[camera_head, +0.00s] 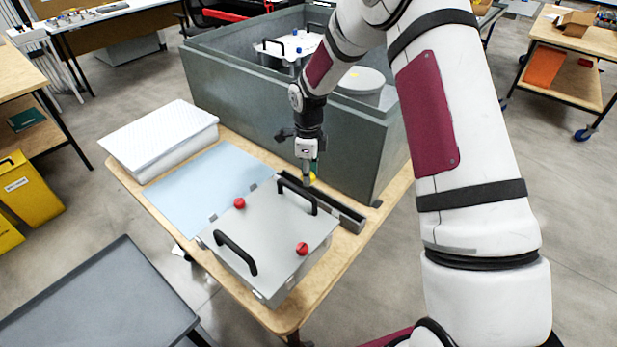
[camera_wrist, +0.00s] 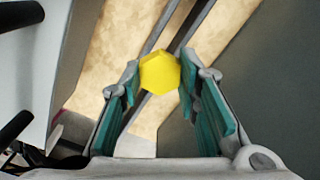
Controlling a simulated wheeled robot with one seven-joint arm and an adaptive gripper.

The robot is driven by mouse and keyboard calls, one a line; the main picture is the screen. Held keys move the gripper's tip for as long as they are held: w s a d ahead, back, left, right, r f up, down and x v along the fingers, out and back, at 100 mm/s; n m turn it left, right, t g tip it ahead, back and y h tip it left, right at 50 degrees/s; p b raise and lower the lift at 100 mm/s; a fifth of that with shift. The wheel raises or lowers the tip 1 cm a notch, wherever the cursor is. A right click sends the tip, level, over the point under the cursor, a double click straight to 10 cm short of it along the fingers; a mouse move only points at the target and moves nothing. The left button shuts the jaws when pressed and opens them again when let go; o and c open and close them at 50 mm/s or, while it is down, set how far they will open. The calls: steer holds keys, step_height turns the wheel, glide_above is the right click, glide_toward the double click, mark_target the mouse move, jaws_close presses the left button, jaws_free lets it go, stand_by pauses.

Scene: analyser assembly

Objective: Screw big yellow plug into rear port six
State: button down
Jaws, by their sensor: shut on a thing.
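The big yellow plug (camera_wrist: 160,72) shows its hexagonal head in the wrist view, between the teal finger pads of my gripper (camera_wrist: 158,88). My gripper is shut on it. In the head view, my gripper (camera_head: 309,170) points down over the table, at the far edge of the grey analyser box (camera_head: 275,230), and a bit of the yellow plug (camera_head: 313,177) shows at its tip. The box has two black handles and two red knobs on its lid. Its rear ports are hidden, so I cannot tell which port the plug is near or whether it touches one.
A dark slotted rail (camera_head: 345,210) lies along the box's far side. A tall grey-green bin (camera_head: 270,115) stands close behind. A pale blue sheet (camera_head: 205,185) and a white padded block (camera_head: 160,135) lie to the left on the wooden table (camera_head: 285,315).

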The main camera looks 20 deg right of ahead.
steer(key=shift+r+p, duration=0.35)
steer(key=shift+r, duration=1.45)
